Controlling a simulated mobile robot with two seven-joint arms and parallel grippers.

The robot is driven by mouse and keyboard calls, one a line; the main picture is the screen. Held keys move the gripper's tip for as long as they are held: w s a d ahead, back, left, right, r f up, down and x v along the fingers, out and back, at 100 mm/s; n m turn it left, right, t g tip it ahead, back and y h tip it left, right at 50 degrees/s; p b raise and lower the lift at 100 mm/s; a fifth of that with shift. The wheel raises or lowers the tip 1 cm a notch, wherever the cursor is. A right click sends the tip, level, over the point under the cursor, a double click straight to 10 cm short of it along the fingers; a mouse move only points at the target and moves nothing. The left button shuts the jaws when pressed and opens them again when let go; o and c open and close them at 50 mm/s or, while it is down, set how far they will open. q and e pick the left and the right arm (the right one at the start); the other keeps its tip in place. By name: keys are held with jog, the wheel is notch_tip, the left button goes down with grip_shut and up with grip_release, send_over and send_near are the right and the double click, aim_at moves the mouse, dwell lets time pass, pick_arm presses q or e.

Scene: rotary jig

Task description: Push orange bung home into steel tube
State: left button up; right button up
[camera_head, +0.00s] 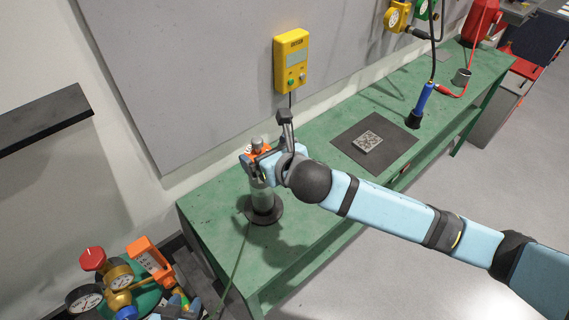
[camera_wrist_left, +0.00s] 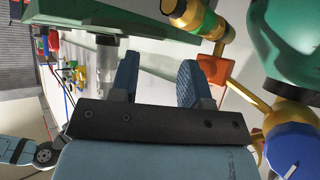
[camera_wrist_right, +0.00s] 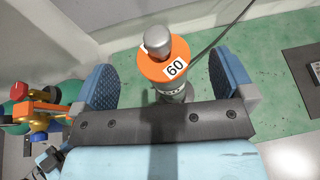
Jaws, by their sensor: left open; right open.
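The orange bung (camera_wrist_right: 165,66) has a grey metal knob on top and a white label reading 60. It sits at the top of the upright steel tube (camera_wrist_right: 173,93); how deep it sits, I cannot tell. In the head view the bung (camera_head: 260,152) shows above the tube (camera_head: 262,199), which stands on a dark round base. My right gripper (camera_wrist_right: 166,74) is open, with a finger on each side of the bung, apparently not touching it. My left gripper (camera_head: 180,307) is low at the bottom left of the head view, open and empty between its fingers in its wrist view (camera_wrist_left: 158,72).
A gas regulator with gauges (camera_head: 118,275) and an orange box (camera_head: 147,256) stand close to my left gripper. The green bench (camera_head: 310,225) carries a dark mat (camera_head: 390,160) with a grey plate (camera_head: 367,142), and a blue torch-like tool (camera_head: 423,103). A yellow box (camera_head: 291,60) hangs behind.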

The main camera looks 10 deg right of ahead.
jog(key=b+v, duration=0.1)
jog(key=v, duration=0.8)
jog(key=shift+s+d, duration=0.1)
jog(key=shift+s, duration=0.1)
